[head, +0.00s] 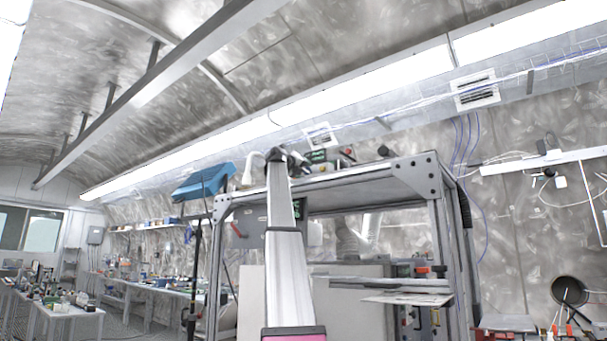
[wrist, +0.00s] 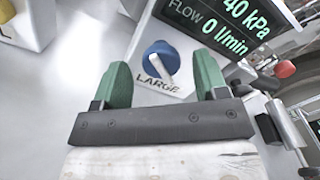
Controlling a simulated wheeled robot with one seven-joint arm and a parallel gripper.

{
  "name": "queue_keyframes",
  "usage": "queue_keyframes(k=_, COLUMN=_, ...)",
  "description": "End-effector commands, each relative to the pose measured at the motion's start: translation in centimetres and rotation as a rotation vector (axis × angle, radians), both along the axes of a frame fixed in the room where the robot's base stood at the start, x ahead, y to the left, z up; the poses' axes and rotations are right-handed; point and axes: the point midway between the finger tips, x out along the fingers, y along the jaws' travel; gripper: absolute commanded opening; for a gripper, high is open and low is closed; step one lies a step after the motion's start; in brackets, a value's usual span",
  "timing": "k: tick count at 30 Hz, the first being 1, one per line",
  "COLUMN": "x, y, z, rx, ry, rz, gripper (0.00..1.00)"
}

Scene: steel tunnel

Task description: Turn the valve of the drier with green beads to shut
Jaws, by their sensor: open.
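In the wrist view, a blue round knob (wrist: 156,52) with a pale lever across it sits on a white surface, beside a label reading LARGE (wrist: 157,84). My gripper (wrist: 162,66) has green fingers spread apart, one on each side of the knob in the picture. I cannot tell whether they touch it, and nothing is gripped. In the head view my gripper (head: 284,157) is small, at the top of the framed bench (head: 385,172). No green beads show in either view, so I cannot tell which drier this knob belongs to.
A dark display (wrist: 225,22) reads 40 kPa and 0 l/min, close to the right finger. A red knob (wrist: 285,69) is further right. A white block (wrist: 30,22) stands at upper left. In the head view, a blue device (head: 203,181) is left of my gripper.

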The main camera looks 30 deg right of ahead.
Motion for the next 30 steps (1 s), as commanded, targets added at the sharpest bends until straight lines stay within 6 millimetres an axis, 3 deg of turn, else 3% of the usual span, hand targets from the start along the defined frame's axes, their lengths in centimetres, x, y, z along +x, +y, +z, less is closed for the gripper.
queue_keyframes(k=11, x=-0.44, y=-0.57, z=0.01, rx=-0.001, ry=0.000, rz=0.002, gripper=0.67)
queue_keyframes(k=16, x=-0.43, y=-0.57, z=0.01, rx=0.000, ry=0.000, rz=0.001, gripper=0.17)
queue_keyframes(k=30, x=-0.44, y=-0.57, z=0.02, rx=0.032, ry=-0.077, rz=0.001, gripper=0.17)
